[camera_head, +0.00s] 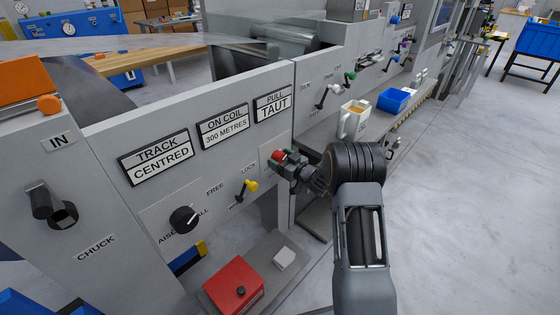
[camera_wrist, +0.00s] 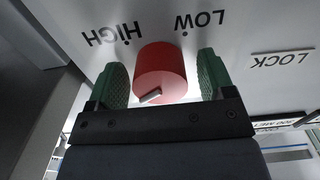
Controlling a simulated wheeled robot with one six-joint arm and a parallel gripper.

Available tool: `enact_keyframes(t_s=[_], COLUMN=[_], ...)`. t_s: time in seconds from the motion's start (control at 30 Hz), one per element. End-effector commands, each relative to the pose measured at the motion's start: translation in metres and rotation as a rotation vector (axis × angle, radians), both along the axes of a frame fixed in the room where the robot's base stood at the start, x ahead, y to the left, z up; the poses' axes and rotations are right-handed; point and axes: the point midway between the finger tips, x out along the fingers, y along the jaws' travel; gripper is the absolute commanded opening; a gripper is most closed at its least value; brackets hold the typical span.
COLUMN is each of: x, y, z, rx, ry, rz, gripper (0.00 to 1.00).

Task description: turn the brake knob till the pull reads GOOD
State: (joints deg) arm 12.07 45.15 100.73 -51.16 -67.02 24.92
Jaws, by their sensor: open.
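The red brake knob (camera_wrist: 160,72) sits on the grey panel between my two green fingertips in the wrist view, with a small white pointer mark on its lower edge. The words HIGH and LOW show beside it on the panel. My gripper (camera_wrist: 161,82) is open around the knob, with a gap visible on both sides. In the head view the red knob (camera_head: 277,156) shows at the tip of my gripper (camera_head: 284,160), which partly hides it. The pull sign (camera_head: 273,104) reads PULL TAUT, at the top right of the panel.
Left of the knob are a yellow-tipped lever (camera_head: 251,186) and a black knob (camera_head: 184,219). Signs read TRACK CENTRED (camera_head: 157,158) and ON COIL 300 METRES (camera_head: 223,127).

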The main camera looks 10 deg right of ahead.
Motion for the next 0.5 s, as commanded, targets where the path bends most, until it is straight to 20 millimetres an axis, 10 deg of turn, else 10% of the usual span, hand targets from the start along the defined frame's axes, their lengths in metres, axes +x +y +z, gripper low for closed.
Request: enact_keyframes(t_s=[0.3,0.5], x=[0.0013,0.0012], y=[0.0011,0.0011], z=[0.0,0.0], rx=[-0.001,-0.001], ry=[0.001,0.001], rz=[0.0,0.0], gripper=[0.75,0.56])
